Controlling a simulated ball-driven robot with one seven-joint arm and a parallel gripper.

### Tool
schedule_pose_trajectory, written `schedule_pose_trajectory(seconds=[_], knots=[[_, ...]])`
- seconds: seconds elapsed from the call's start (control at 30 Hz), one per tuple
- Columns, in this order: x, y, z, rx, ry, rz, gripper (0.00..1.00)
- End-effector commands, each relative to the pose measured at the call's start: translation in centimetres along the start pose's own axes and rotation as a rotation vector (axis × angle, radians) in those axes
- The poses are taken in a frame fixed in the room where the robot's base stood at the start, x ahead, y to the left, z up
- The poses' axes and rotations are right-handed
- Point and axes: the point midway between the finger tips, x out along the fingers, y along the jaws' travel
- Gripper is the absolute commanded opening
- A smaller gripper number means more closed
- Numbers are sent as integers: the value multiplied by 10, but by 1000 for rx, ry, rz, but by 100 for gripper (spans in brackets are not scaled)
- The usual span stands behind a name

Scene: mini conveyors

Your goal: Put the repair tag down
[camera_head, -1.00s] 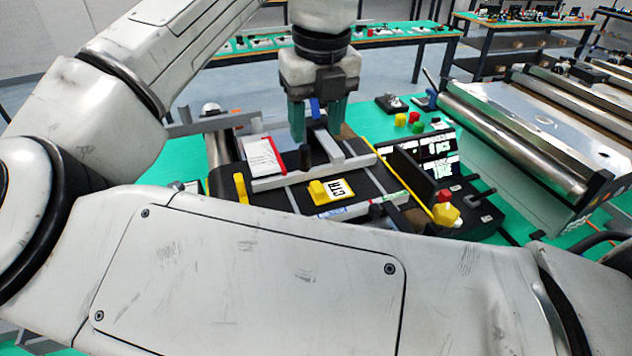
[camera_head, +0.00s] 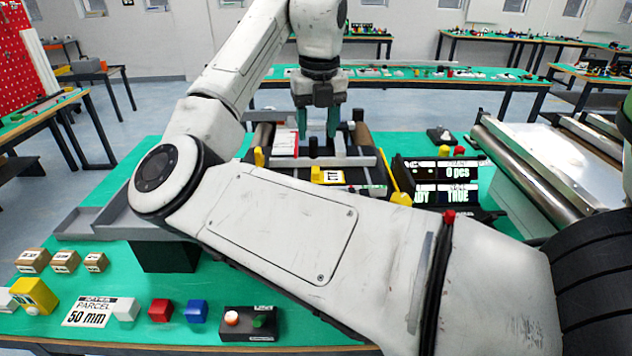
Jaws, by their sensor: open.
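My gripper (camera_head: 316,124) points down over the black mini conveyor (camera_head: 350,178), its two green fingers apart with nothing seen between them. A white card with a red edge (camera_head: 284,143) lies on the conveyor's left part, just left of the fingers. I cannot tell whether this card is the repair tag; its print is too small to read. A yellow piece with a black-and-white label (camera_head: 328,176) is in front of the fingers. My arm hides the conveyor's near side.
A display (camera_head: 445,182) stands right of the conveyor. Metal rollers (camera_head: 530,170) are further right. On the green table's near left are small boxes (camera_head: 64,261), a parcel sign (camera_head: 88,312), coloured cubes (camera_head: 160,310) and a button box (camera_head: 248,322). A grey tray (camera_head: 90,222) lies behind them.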

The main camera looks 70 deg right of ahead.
Motion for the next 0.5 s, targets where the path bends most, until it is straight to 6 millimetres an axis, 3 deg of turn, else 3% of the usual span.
schedule_pose_trajectory(seconds=[0.3, 0.5], knots=[[44, 1, -1, -2, 2, 0, 52], [62, 0, 0, -1, 2, 1, 52]])
